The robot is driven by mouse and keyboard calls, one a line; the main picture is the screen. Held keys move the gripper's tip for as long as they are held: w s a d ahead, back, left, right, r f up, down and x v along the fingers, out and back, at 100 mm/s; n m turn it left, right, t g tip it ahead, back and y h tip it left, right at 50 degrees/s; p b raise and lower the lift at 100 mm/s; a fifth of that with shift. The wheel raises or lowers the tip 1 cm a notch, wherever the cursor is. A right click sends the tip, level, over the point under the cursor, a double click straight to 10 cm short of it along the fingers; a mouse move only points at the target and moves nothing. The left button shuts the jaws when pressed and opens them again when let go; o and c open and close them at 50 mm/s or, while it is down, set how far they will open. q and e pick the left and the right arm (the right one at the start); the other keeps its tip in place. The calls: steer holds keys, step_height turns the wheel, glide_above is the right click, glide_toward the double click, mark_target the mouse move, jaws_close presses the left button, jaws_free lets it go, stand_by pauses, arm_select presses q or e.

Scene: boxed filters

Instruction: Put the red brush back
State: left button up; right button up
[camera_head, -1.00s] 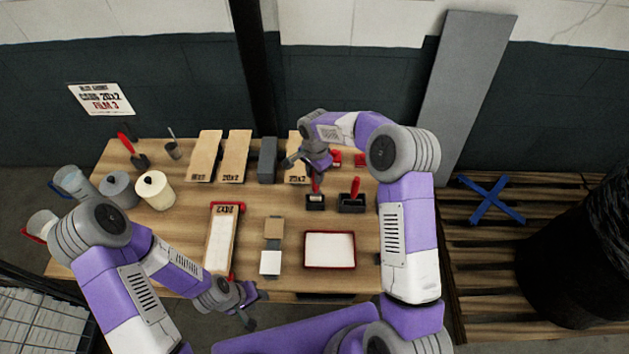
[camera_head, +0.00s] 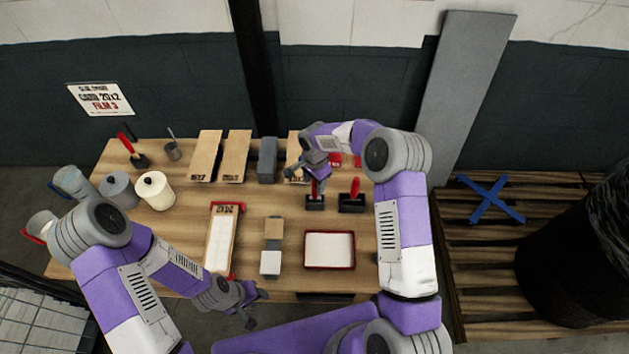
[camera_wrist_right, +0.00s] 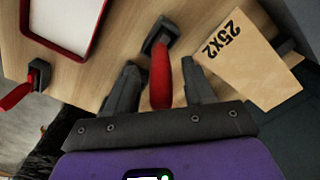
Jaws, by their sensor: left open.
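A red brush handle (camera_head: 314,187) stands upright in a small black holder (camera_head: 314,203) in the middle of the table. A second red-handled brush (camera_head: 355,187) stands in a black holder (camera_head: 352,203) just to its right. My right gripper (camera_head: 308,178) is over the first brush. In the right wrist view, the red handle (camera_wrist_right: 160,78) lies between the two spread fingers of my right gripper (camera_wrist_right: 160,80), with gaps on both sides. The brush's lower end is hidden in its holder (camera_wrist_right: 160,38). My left gripper (camera_head: 255,305) is open and empty at the table's front edge.
A red-rimmed white tray (camera_head: 330,266) lies in front of the holders. A long cardboard box (camera_head: 222,240), small blocks (camera_head: 271,263), and white and grey rolls (camera_head: 155,190) lie further left. Upright boxes (camera_head: 236,155) stand behind. A red-handled tool (camera_head: 126,142) lies at the back left.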

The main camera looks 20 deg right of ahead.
steer(key=shift+r, duration=0.1)
step_height(320, 180, up, 12)
steer(key=shift+r+b, duration=0.1)
steer(key=shift+b, duration=0.35)
steer(key=shift+s, duration=0.1)
stand_by(0.5)
